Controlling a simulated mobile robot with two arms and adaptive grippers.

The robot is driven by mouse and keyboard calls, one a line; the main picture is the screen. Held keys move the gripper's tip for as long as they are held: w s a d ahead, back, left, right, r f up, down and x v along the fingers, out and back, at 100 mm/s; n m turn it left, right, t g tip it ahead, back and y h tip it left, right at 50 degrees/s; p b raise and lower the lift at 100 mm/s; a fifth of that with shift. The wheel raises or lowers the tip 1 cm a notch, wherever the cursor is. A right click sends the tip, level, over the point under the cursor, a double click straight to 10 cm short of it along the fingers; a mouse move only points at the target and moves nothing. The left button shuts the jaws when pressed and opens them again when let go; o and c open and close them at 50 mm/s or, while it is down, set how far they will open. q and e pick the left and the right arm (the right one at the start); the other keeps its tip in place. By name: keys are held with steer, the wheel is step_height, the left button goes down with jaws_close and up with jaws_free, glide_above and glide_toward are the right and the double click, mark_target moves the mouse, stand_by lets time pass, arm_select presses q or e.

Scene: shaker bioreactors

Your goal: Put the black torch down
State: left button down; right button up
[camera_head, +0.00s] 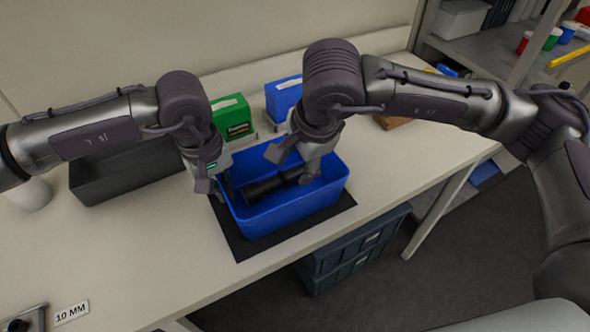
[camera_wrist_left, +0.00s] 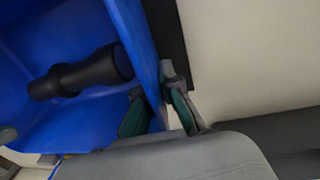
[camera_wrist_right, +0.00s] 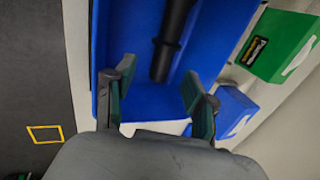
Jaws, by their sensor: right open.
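The black torch (camera_head: 268,189) lies on its side in the blue bin (camera_head: 262,227) on the table. It also shows in the left wrist view (camera_wrist_left: 85,73) and, partly cut off, in the right wrist view (camera_wrist_right: 165,55). My right gripper (camera_head: 292,165) is open and empty above the right part of the bin, apart from the torch. My left gripper (camera_head: 222,182) is at the bin's left wall. In the left wrist view its fingers (camera_wrist_left: 155,92) sit close on both sides of that wall, one inside and one outside.
The bin stands on a black mat (camera_head: 240,246). A dark grey tray (camera_head: 110,185) is to the left. A green box (camera_head: 233,116) and a blue box (camera_head: 283,98) stand behind the bin. A "10 MM" label (camera_head: 71,312) lies at front left. The table's front edge is close.

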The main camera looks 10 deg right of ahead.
steer(key=v, duration=0.7)
arm_select(q)
steer(key=c, duration=1.2)
jaws_free()
steer(key=shift+c, duration=0.2)
